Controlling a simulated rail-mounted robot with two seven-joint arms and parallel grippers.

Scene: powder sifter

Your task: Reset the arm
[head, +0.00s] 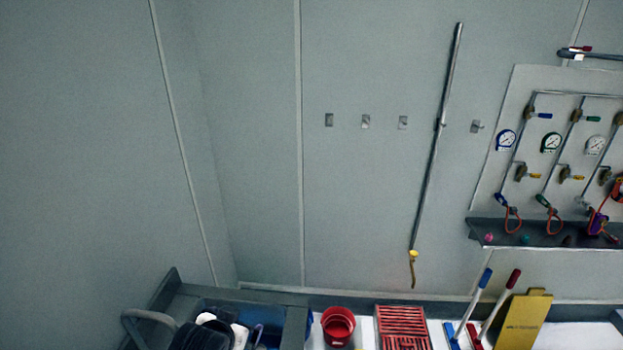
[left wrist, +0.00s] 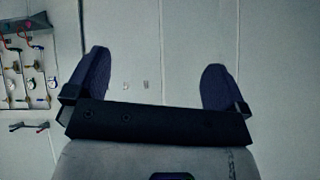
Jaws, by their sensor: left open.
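My left gripper (left wrist: 158,68) shows in the left wrist view with its two dark fingers spread wide. Nothing is between the fingers, and it points toward the pale wall panels. I cannot make out the left gripper in the head view. My right gripper is in neither view.
A gauge panel (head: 565,85) hangs on the right wall, also in the left wrist view (left wrist: 30,75).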

